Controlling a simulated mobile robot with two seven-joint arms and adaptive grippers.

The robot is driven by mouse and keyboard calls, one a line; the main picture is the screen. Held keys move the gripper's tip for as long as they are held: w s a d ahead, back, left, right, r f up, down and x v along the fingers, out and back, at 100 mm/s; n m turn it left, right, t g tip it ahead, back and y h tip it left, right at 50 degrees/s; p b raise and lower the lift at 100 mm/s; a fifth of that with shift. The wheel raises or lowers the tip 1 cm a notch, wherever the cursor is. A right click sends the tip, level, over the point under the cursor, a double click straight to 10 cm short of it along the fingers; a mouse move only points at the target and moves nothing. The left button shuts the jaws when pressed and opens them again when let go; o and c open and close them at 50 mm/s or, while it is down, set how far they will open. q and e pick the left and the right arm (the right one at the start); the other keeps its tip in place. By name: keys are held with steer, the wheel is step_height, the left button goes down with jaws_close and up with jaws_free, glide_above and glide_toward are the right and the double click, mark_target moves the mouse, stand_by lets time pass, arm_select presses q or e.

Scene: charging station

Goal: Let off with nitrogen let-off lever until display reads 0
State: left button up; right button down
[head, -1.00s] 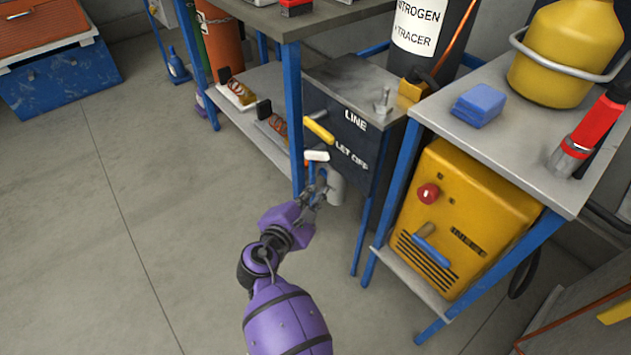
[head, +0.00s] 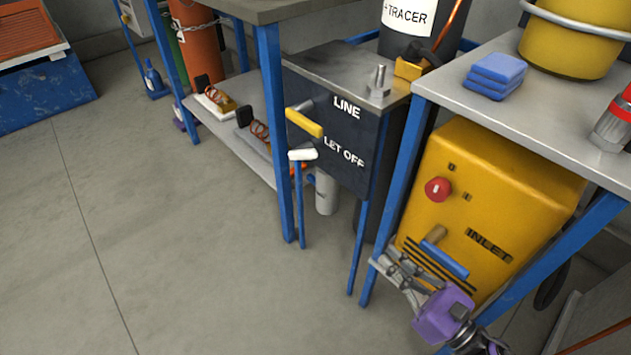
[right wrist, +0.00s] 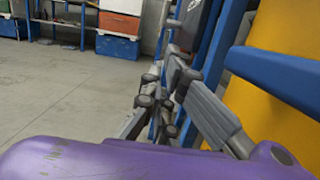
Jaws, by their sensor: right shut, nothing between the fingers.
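The dark grey nitrogen panel (head: 335,80) carries the words LINE and LET OFF. A yellow lever (head: 304,122) sticks out beside LINE. The white-handled let-off lever (head: 302,155) sticks out to the left beside LET OFF, with nothing touching it. My right gripper (head: 392,268) is shut and empty, low in front of the yellow machine, to the right of and below the let-off lever. In the right wrist view its fingers (right wrist: 160,95) are together beside blue frame bars. No readable display shows. My left gripper is in neither current view.
The yellow machine (head: 470,200), with a red knob (head: 438,189) and a blue handle (head: 445,259), stands under the right bench (head: 550,120). Blue bench legs (head: 273,130) flank the panel. The floor (head: 170,240) to the left is clear.

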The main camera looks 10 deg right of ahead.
mark_target(302, 155)
steer(key=r+x, duration=0.3)
steer(key=x, duration=1.9)
steer(key=shift+r+b, duration=0.2)
steer(key=shift+b, duration=0.1)
